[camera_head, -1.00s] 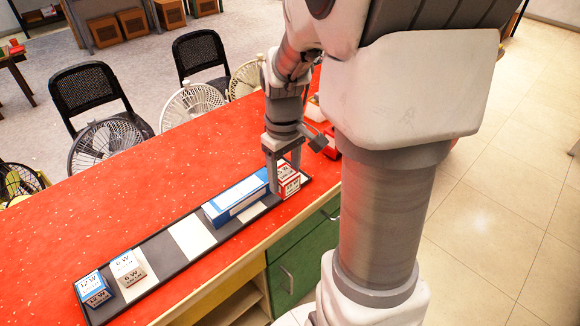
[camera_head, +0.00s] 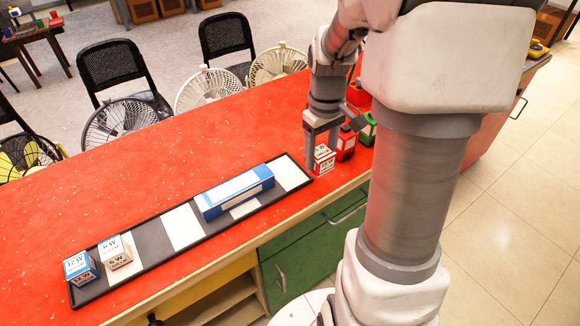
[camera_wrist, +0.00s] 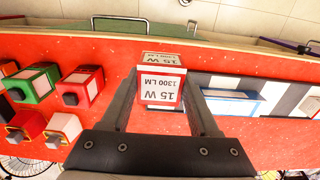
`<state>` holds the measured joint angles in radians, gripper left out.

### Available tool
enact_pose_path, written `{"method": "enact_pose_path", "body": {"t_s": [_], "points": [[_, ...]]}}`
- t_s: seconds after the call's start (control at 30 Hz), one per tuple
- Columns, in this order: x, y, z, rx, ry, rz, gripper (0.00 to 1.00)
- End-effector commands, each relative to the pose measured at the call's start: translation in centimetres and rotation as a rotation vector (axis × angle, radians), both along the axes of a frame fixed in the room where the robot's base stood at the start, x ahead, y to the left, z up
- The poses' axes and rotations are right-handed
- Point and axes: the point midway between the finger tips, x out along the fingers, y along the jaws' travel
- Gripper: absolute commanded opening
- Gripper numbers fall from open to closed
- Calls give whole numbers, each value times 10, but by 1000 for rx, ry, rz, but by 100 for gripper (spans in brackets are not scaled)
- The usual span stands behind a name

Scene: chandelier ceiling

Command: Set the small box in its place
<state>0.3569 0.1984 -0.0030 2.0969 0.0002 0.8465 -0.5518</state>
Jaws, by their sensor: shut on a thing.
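The small box (camera_head: 323,160), red and white, is between the fingers of my gripper (camera_head: 320,147), which is shut on it. In the wrist view the box (camera_wrist: 161,88) reads "15 W 1300 LM", between my gripper's fingers (camera_wrist: 165,82). It is over the red counter, just beyond the tray's right end; whether it touches the counter is unclear. The long dark tray (camera_head: 153,243) has black and white spaces. A bare white space (camera_head: 290,173) shows at its right end. A long blue box (camera_head: 234,193) lies to its left.
A blue 12 W box (camera_head: 81,268) and a white 6 W box (camera_head: 115,252) stand at the tray's left end. Red (camera_head: 346,143) and green (camera_head: 368,130) boxes stand close right of my gripper. Fans (camera_head: 207,88) and chairs line the counter's far side.

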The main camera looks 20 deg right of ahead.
Motion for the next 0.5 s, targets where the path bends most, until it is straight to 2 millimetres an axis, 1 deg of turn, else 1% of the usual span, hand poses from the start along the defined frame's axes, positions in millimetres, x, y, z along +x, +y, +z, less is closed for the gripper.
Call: {"method": "enact_pose_path", "body": {"t_s": [0.2,0.4,0.5], "points": [[40,15,-28,2,2,5,7],[79,29,-52,1,1,4,7],[92,34,-60,1,1,2,7]]}}
